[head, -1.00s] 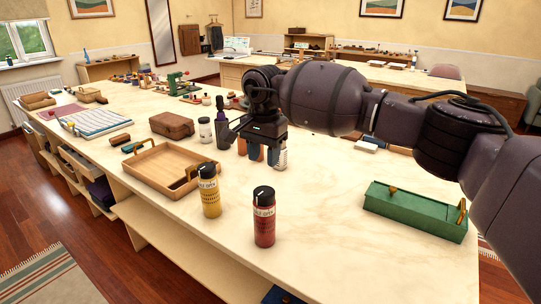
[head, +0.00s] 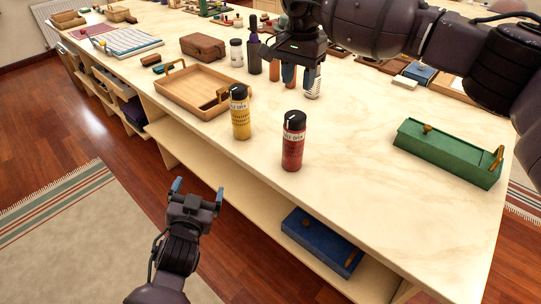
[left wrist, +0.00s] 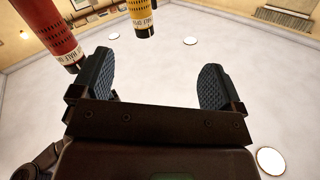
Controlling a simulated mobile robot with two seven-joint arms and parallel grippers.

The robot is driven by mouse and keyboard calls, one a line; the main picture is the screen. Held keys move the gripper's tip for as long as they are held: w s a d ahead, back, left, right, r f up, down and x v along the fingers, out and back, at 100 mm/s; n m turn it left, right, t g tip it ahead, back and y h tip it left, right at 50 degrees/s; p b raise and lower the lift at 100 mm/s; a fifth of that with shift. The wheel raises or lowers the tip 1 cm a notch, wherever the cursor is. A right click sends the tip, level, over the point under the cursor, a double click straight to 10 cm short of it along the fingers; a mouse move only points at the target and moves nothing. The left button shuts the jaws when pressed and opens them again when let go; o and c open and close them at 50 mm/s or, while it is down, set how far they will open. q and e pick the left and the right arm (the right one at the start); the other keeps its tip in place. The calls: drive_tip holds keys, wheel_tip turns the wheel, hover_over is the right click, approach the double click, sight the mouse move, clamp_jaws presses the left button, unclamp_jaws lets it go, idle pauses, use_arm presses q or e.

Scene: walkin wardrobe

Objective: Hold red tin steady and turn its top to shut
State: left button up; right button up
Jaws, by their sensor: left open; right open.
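The red tin (head: 293,147) stands upright on the pale counter near its front edge. Its black top (head: 295,120) has a white mark, and a white label band below it seems to read "HALF OPEN". My left gripper (head: 198,189) is open and empty, off the counter's front edge, left of and below the red tin in the picture. In the left wrist view the red tin (left wrist: 48,28) hangs upside down at the upper left, beyond the open fingers. My right gripper (head: 292,62) is open above the counter, behind the red tin, not touching it.
A yellow tin (head: 240,118) with a black top stands close left of the red tin. A wooden tray (head: 170,97) lies further left, a green box (head: 450,153) to the right. A blue box (head: 321,241) sits on the shelf below. Counter between red tin and green box is clear.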

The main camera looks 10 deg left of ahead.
use_arm(q)
drive_tip(key=w+d+r+m+t+h, duration=0.45)
drive_tip(key=w+d+r, duration=0.4)
drive_tip(key=r, duration=0.25)
drive_tip(key=n+g+h, duration=0.1)
drive_tip(key=g+h, duration=0.5)
approach(295, 133)
wheel_tip(295, 133, down, 2)
drive_tip(key=w, duration=0.2)
drive_tip(key=shift+y, duration=0.25)
drive_tip(key=x, duration=1.1)
drive_tip(key=shift+a+f, duration=0.2)
drive_tip(key=shift+c, duration=0.4)
drive_tip(key=c, duration=1)
drive_tip(key=shift+c, duration=0.3)
